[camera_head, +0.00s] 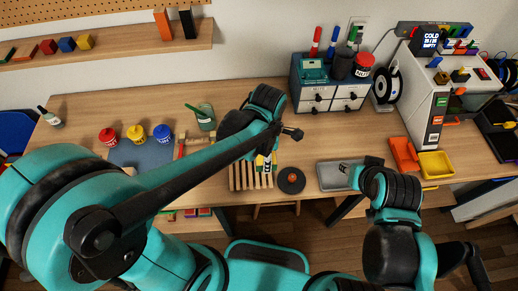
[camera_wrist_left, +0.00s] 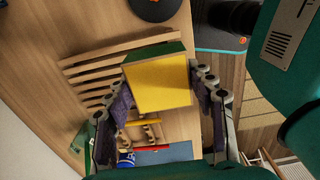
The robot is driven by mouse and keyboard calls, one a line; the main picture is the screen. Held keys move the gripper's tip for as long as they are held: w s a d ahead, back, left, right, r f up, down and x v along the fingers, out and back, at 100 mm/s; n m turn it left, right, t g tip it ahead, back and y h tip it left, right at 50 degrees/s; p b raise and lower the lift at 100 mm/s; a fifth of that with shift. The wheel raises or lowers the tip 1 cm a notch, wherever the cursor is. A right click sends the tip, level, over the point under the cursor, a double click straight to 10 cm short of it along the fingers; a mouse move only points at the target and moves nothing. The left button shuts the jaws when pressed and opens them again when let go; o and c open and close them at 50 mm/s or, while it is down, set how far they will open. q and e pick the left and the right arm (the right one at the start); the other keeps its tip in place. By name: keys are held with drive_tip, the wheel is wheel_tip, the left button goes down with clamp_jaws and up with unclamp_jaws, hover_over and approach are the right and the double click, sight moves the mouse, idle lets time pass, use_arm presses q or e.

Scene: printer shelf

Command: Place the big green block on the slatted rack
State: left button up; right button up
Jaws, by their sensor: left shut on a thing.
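A block with a large yellow face and dark green sides (camera_wrist_left: 158,88) is between the fingers of my left gripper (camera_wrist_left: 160,76) in the left wrist view. The left gripper is shut on it. The slatted wooden rack (camera_wrist_left: 85,68) shows beside and behind the block there, and the block covers part of it. In the head view the rack (camera_head: 240,180) lies near the table's front edge, under my left gripper, whose fingers are mostly hidden by my arm. I cannot tell whether the block touches the slats. My right gripper (camera_head: 345,168) is over the grey tray; its opening is unclear.
A dark round disc (camera_head: 291,180) lies right of the rack. The grey tray (camera_head: 330,178) is further right. Red, yellow and blue pots (camera_head: 135,133) and a green container (camera_head: 205,117) stand at left. Drawers (camera_head: 330,97) and a printer (camera_head: 425,105) stand at the back right.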

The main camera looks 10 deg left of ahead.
use_arm(q)
drive_tip(key=w+a+f+b, duration=0.1)
drive_tip(key=w+a+f, duration=0.2)
drive_tip(key=w+a+f+b, duration=0.1)
drive_tip(key=w+a+f, duration=0.2)
drive_tip(key=w+a, duration=0.1)
drive_tip(key=shift+w+a+f+b, duration=0.15)
drive_tip(key=shift+w+f+b, duration=0.1)
drive_tip(key=shift+b, duration=0.1)
wheel_tip(320, 180, down, 3)
drive_tip(key=shift+f+b, duration=0.15)
drive_tip(key=shift+b, duration=0.55)
drive_tip(key=shift+f, duration=0.25)
drive_tip(key=shift+f, duration=0.15)
drive_tip(key=o, duration=1.2)
